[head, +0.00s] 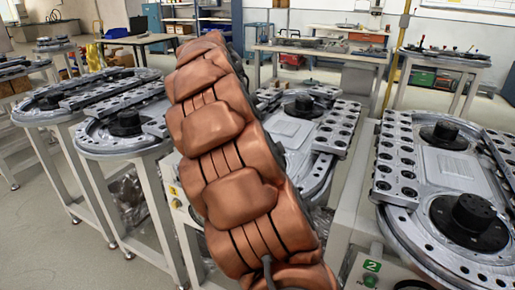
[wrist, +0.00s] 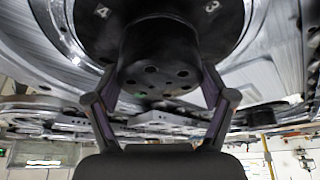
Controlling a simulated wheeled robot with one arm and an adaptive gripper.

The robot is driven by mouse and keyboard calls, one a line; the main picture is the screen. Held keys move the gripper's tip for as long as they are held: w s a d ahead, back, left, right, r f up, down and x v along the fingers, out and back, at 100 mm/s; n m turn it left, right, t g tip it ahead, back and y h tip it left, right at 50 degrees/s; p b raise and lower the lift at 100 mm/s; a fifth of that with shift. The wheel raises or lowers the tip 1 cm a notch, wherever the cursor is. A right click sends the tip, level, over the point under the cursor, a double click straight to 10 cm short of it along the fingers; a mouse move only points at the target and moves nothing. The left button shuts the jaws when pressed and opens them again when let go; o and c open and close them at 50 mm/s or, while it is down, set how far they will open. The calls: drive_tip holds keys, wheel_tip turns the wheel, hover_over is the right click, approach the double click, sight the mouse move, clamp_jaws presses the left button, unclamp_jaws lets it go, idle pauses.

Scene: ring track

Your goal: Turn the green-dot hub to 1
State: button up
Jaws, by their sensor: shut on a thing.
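In the wrist view a black round hub (wrist: 160,55) with several small holes in its face fills the upper middle. It stands out from a black disc that carries a white 4 on the left and a white 3 on the right. My gripper (wrist: 160,88) has one finger on each side of the hub and is shut on it. In the head view my arm covers the middle, and my gripper is hidden.
In the head view a ring track with black hubs (head: 466,213) stands at the right, with a green 2 label (head: 372,266) on its box. Similar ring tracks (head: 125,128) stand on the left. Workbenches (head: 325,52) are behind. Grey floor (head: 45,225) is clear at the lower left.

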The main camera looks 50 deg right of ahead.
drive_tip(key=o, duration=1)
drive_tip(key=shift+v, duration=3.75)
